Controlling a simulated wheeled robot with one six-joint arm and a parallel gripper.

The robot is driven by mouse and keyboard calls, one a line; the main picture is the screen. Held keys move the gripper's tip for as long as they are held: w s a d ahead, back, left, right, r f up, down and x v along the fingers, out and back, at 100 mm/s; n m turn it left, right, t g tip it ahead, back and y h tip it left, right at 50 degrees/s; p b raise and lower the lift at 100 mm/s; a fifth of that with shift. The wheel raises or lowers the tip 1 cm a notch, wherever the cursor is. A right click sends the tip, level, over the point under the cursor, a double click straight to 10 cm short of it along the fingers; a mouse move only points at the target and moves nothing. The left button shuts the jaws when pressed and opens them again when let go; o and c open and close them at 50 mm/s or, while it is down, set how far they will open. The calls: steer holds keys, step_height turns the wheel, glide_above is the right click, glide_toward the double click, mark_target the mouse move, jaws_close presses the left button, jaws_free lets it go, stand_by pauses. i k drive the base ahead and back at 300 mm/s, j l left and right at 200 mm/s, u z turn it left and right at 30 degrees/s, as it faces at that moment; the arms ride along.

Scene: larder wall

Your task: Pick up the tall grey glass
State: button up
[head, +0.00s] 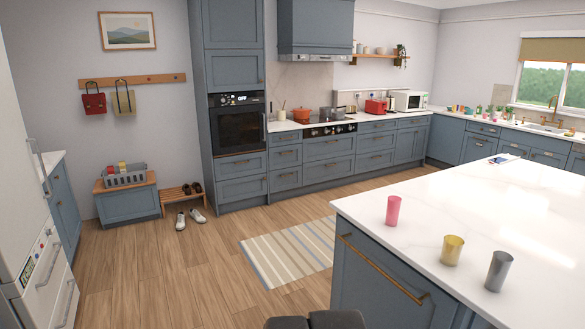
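The tall grey glass (498,271) stands upright near the front edge of the white island top (440,215), at the lower right of the head view. It is the rightmost of three glasses there. A shorter gold glass (452,250) stands to its left, apart from it. A pink glass (393,210) stands further left and further back. My gripper cannot be made out; only dark rounded parts, probably mine, show at the bottom edge of the view. Nothing is seen touching the grey glass.
The island's blue side with a long brass handle (380,268) faces me. A striped rug (290,252) lies on the wooden floor left of the island. The floor at left is open. A phone-like item (498,160) lies at the island's far edge.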

mark_target(501, 262)
steer(key=k+l, duration=0.1)
steer(key=k, duration=0.25)
steer(key=i+l+z, duration=0.1)
steer(key=i+l, duration=0.2)
steer(key=l, duration=0.25)
steer(key=i+l, duration=0.3)
steer(key=l, duration=0.25)
steer(key=i+l+z, duration=0.15)
steer(key=i+l, duration=0.15)
steer(key=l, duration=0.2)
steer(key=i+l+z, duration=0.1)
steer(key=i+l, duration=0.2)
steer(key=l, duration=0.2)
